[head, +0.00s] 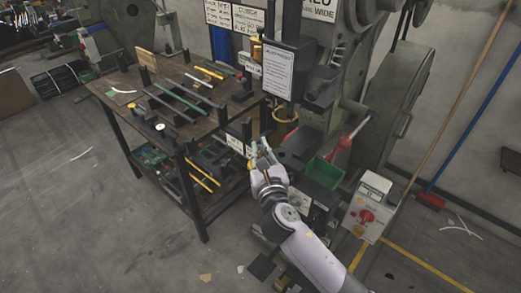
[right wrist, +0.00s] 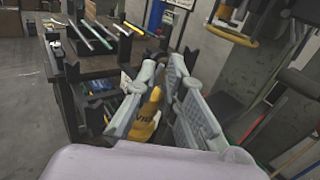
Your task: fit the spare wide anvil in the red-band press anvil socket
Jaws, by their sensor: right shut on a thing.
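My right gripper (head: 262,156) is shut on a yellow piece with dark lettering that seems to begin "WID", taken as the wide anvil (right wrist: 147,116). The piece lies between the fingers in the right wrist view (right wrist: 160,68), and its lower part is hidden. The gripper is in front of and below the press (head: 318,82), apart from it, by the table's right end. A yellow ring (head: 285,115) is low on the press head. I cannot make out the anvil socket or a red band. My left gripper is not in view.
A work table (head: 118,98) with bars and tools stands to the left. A green bin (head: 324,172) and a red-knobbed lever (head: 345,142) are right of the gripper. A white control box (head: 368,207) with a red button stands lower right.

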